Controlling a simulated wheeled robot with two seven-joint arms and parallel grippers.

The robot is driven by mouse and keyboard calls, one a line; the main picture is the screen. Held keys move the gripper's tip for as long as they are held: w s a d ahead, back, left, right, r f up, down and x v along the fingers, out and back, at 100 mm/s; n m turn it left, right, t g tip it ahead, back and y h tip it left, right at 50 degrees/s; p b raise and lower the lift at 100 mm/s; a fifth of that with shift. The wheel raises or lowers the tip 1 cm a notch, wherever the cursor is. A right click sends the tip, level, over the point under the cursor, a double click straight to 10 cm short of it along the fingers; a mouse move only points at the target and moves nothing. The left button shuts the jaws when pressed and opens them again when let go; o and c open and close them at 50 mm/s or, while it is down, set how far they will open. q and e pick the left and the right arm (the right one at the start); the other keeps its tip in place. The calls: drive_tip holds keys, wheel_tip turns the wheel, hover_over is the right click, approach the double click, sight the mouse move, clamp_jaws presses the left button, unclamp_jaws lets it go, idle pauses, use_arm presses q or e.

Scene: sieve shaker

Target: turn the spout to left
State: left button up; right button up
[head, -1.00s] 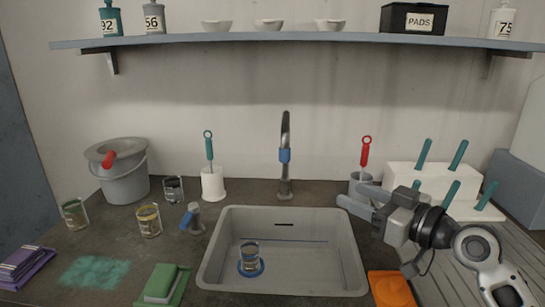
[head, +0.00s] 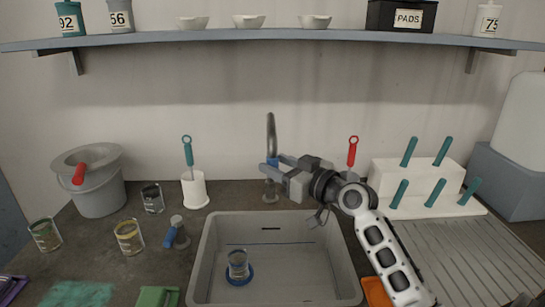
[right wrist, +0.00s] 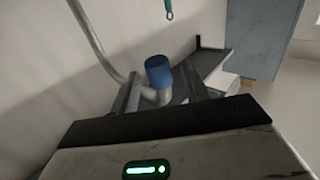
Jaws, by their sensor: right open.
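The metal spout (head: 270,133) rises behind the sink (head: 208,255), a tall curved pipe seen nearly edge-on in the head view. In the right wrist view the pipe (right wrist: 92,35) runs to the upper left and the blue collar (right wrist: 159,72) stands between the finger tips. My right gripper (head: 272,165) is at the spout's collar height, open, with its fingers on either side of the collar. Whether a finger touches it, I cannot tell. In the head view the gripper partly hides the collar and the lower spout. My left gripper is not in view.
A glass (head: 238,265) stands in the sink on a blue ring. A blue-handled tap lever (head: 176,233) is left of the sink. A white brush holder (head: 195,190) and a red-handled brush (head: 352,151) stand near the wall. The shelf (head: 330,41) runs above.

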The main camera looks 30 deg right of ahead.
drive_tip(key=shift+x, duration=1.1)
clamp_jaws()
drive_tip(key=shift+a, duration=0.1)
